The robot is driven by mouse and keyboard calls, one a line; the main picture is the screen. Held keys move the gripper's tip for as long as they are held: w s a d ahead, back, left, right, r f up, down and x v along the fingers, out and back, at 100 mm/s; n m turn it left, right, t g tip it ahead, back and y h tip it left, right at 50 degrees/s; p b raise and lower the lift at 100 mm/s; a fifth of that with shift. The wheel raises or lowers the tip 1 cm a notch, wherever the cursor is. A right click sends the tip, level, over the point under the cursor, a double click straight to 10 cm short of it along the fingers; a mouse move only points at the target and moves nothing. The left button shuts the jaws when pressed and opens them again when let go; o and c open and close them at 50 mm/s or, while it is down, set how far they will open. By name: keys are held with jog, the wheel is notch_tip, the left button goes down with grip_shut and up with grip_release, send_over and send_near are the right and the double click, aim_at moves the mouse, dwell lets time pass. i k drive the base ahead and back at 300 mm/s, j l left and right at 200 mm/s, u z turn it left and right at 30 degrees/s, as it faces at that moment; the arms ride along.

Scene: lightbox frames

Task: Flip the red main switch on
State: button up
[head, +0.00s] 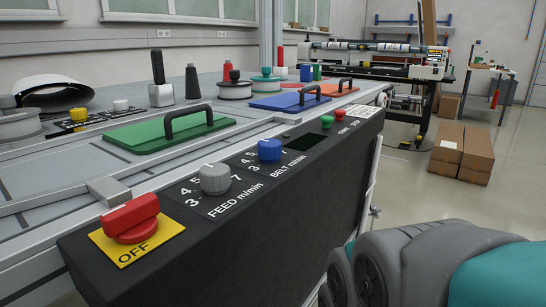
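The red main switch (131,218) is a rotary handle on a yellow plate (137,253) at the near left end of a black control panel (230,245). The word OFF shows on the plate, just below the handle. The far part of the plate is hidden behind the handle. Nothing touches the switch.
A grey FEED knob (215,179) and a blue BELT knob (269,150) sit farther along the panel, then green (326,121) and red (338,114) buttons. Green (170,131) and blue (290,100) handled covers lie behind. Floor is open right, with cardboard boxes (477,154).

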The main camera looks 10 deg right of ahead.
aim_at(135, 221)
jog(key=k+j+u, duration=0.1)
jog(key=u, duration=0.4)
jog(key=k+j+u, duration=0.1)
jog(key=u, duration=0.4)
